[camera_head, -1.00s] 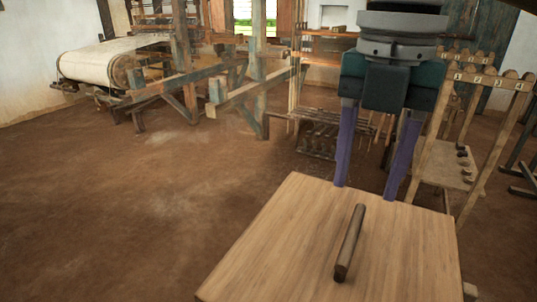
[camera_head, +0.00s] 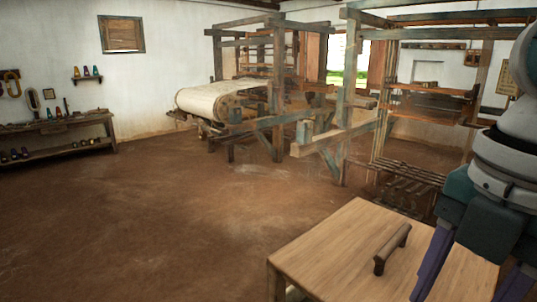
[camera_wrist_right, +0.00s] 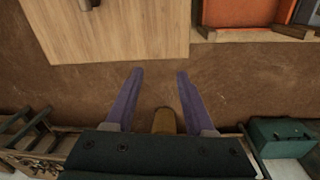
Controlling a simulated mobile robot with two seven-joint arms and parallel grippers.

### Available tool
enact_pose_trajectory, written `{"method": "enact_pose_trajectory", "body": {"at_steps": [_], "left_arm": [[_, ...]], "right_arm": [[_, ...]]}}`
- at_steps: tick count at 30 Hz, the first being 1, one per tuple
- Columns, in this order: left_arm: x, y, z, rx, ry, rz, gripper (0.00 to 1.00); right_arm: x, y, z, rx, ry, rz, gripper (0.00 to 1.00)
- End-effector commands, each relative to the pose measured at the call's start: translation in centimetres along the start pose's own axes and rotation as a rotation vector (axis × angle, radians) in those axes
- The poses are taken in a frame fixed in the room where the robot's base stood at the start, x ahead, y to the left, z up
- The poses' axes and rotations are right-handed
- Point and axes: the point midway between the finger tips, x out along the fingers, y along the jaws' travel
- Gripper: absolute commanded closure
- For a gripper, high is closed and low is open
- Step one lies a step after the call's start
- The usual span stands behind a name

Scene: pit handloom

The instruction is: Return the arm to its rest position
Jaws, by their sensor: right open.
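My right gripper (camera_head: 466,286) is at the right edge of the head view, fingers pointing down, over or beside the right part of the wooden table (camera_head: 330,245). Its arm is partly cut off by the frame. In the right wrist view the two purple fingers (camera_wrist_right: 160,74) stand apart with nothing between their tips, which lie over brown floor just off the table's edge (camera_wrist_right: 120,40). A dark wooden rod (camera_head: 392,250) lies on the table, apart from the gripper; its end (camera_wrist_right: 88,4) shows in the wrist view. My left gripper is not in view.
A loom frame (camera_head: 340,130) with a cloth roll (camera_head: 215,101) stands behind. A wall bench (camera_head: 55,125) is at left. The floor between is clear. In the wrist view, an orange tray (camera_wrist_right: 245,14), a green box (camera_wrist_right: 282,138) and a rounded wooden end (camera_wrist_right: 164,122) are near the gripper.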

Motion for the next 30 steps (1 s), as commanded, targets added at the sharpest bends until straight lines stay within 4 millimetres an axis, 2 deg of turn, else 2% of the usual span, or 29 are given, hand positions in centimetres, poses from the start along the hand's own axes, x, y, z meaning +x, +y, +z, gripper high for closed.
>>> {"method": "enact_pose_trajectory", "body": {"at_steps": [8, 12, 15, 21, 29, 30], "left_arm": [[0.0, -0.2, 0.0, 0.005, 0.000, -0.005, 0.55], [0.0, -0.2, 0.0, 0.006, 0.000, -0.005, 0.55], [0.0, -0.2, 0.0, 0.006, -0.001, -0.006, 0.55], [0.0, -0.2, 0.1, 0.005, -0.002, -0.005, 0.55], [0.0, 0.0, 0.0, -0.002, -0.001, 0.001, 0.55], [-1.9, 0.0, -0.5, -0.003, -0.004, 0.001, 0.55]], "right_arm": [[3.5, -0.3, -5.4, 0.295, 0.083, 0.103, 0.46], [5.1, -1.3, -8.5, 0.623, 0.160, 0.173, 0.46], [5.8, -2.8, -9.5, 0.928, 0.201, 0.212, 0.46], [6.5, -6.8, -8.9, 1.433, 0.197, 0.253, 0.46], [6.7, -13.7, -6.9, 1.940, 0.080, 0.296, 0.46], [4.7, -13.4, -6.8, 1.941, 0.081, 0.304, 0.46]]}}
